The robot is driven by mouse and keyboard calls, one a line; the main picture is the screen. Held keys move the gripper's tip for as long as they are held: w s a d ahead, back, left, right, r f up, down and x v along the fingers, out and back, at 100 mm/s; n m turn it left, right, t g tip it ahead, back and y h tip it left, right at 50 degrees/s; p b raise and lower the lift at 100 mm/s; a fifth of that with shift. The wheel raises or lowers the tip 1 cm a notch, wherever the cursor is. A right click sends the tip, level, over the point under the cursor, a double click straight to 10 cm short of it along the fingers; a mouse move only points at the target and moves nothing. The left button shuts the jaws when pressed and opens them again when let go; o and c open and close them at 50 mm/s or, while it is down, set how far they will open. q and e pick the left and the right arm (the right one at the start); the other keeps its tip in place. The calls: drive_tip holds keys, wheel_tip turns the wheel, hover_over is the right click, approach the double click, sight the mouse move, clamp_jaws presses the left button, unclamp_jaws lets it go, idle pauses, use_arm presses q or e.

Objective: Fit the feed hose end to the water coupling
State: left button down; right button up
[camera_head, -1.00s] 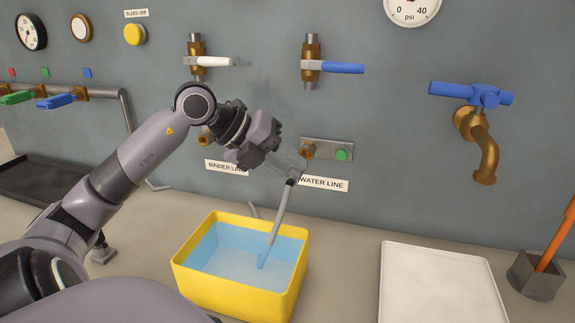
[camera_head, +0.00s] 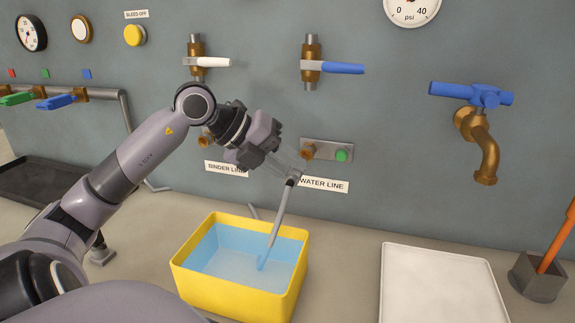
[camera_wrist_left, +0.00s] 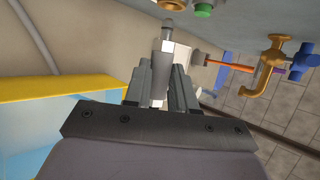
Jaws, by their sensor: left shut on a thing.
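My left gripper (camera_head: 291,163) is shut on the end of the grey feed hose (camera_head: 279,223). The hose hangs from the gripper down into the water in the yellow tub. In the left wrist view, the pale hose end (camera_wrist_left: 165,45) sticks out forward between the two fingers (camera_wrist_left: 160,75). The brass water coupling (camera_head: 308,151) sits on a grey wall plate, just beyond and slightly right of the fingertips, above the WATER LINE label (camera_head: 323,184). Whether the hose end touches the coupling cannot be told. My right gripper is not in view.
The yellow tub (camera_head: 188,283) stands below the gripper. A green button (camera_head: 341,156) is beside the coupling. Blue-handled (camera_head: 343,68) and white-handled (camera_head: 212,62) valves are above. A brass tap (camera_head: 487,155) is at right, over a white tray (camera_head: 440,285).

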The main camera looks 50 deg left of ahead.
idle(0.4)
use_arm(q)
drive_tip(key=shift+w+a+r+p, duration=0.1)
drive_tip(key=shift+w+a+p, duration=0.35)
drive_tip(key=shift+w+p, duration=0.25)
drive_tip(key=shift+w+a+r+p, duration=0.1)
drive_tip(key=shift+w+a+p, duration=0.3)
drive_tip(key=shift+w+p, duration=0.3)
drive_tip(key=c, duration=0.8)
unclamp_jaws()
drive_tip(key=shift+w+f, duration=0.1)
drive_tip(key=shift+f, duration=0.05)
drive_tip(key=shift+c, duration=0.2)
drive_tip(key=b+v, duration=0.2)
drive_tip(key=v, duration=0.5)
drive_tip(key=shift+b, duration=0.35)
